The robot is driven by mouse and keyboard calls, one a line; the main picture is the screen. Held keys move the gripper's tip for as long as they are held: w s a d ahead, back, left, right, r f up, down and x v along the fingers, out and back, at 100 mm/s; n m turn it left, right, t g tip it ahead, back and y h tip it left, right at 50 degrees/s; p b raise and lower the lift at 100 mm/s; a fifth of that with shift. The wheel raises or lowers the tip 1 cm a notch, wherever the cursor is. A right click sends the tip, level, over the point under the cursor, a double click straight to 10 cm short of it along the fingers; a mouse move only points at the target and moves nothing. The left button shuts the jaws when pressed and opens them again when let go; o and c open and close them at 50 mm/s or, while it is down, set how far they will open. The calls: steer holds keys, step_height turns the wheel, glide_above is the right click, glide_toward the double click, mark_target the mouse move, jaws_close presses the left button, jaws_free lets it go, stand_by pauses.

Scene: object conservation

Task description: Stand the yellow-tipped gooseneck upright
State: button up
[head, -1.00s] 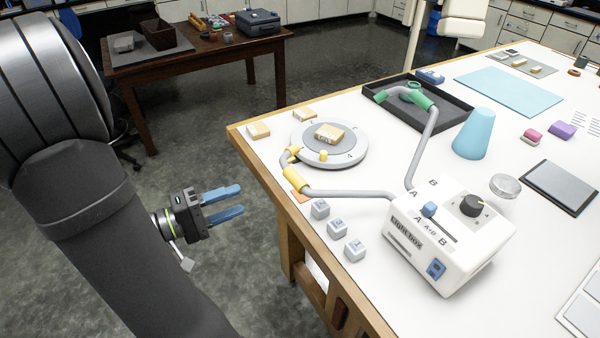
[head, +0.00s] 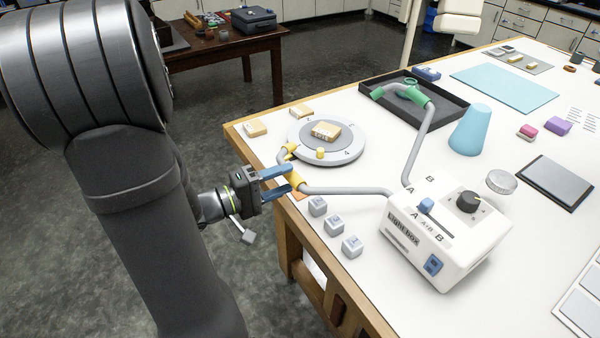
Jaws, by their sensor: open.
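The yellow-tipped gooseneck (head: 348,190) is a grey bent tube that runs left from the white light box (head: 438,240), low over the table. Its yellow sleeve (head: 295,180) and yellow tip (head: 289,151) are at its left end, near the round turntable. My gripper (head: 291,180) is open, with blue fingers pointing right at the yellow sleeve. The fingers partly cover the sleeve; I cannot tell whether they touch it. The green-tipped gooseneck (head: 422,140) rises from the same box and bends over toward a black tray.
The turntable (head: 347,152) carries a wooden block (head: 325,131). Several grey cubes (head: 335,226) line the table's front edge. A blue cone (head: 470,130) and the black tray (head: 455,112) stand behind. A grey plate (head: 553,185) lies at the right.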

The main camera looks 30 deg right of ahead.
steer(key=shift+s+d, duration=0.1)
steer(key=shift+d, duration=2.35)
steer(key=shift+c, duration=0.5)
jaws_close()
